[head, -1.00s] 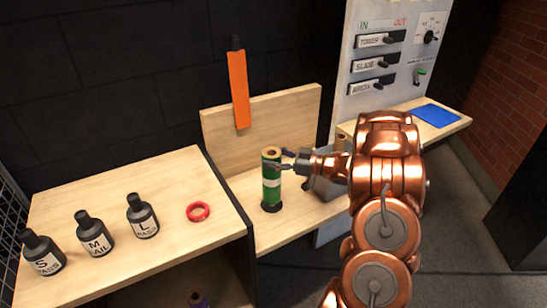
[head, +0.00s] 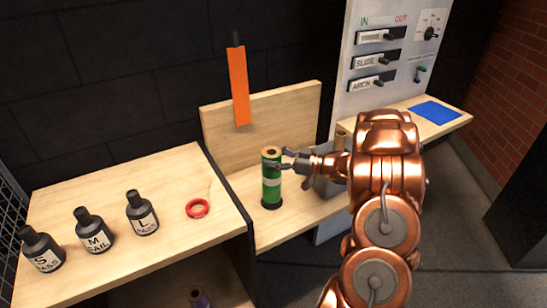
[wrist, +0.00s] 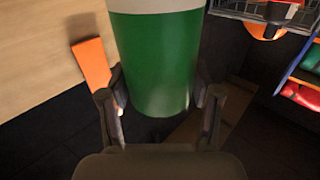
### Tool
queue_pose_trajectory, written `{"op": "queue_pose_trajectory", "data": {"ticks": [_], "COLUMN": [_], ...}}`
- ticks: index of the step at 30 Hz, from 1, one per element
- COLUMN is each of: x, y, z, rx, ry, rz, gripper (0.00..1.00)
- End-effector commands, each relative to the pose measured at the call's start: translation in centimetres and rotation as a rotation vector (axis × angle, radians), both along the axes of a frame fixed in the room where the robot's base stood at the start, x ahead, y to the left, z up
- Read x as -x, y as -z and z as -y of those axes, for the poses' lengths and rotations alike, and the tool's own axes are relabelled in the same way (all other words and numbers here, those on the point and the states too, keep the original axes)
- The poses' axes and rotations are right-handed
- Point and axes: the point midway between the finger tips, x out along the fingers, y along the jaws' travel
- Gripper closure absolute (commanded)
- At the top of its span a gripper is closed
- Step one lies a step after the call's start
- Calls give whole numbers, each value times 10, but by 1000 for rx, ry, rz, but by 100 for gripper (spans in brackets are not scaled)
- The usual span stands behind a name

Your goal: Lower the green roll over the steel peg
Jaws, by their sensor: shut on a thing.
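The green roll (head: 271,180) is an upright cylinder with a pale band and a tan top with a dark hole. It stands over a dark round base (head: 271,205) on the low wooden shelf; I cannot tell whether it touches the base. The steel peg is not visible. My gripper (head: 284,160) is shut on the roll near its top, reaching in from the right. In the wrist view the green roll (wrist: 158,60) fills the space between my two dark fingers (wrist: 160,100).
An orange strip (head: 239,86) hangs behind the roll. On the left bench (head: 150,235) are several black bottles (head: 141,213) and a red ring (head: 198,208). A grey container (head: 328,183) sits behind my arm. A control panel (head: 385,65) and blue pad (head: 435,114) are at right.

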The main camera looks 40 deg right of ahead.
Motion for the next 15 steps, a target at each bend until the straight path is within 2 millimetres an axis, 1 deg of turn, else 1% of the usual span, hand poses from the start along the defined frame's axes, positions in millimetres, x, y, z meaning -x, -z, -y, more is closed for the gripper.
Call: {"op": "queue_pose_trajectory", "data": {"ticks": [15], "x": [0], "y": [12], "z": [0], "rx": [-1], "ry": [1], "rz": [2], "gripper": [100]}}
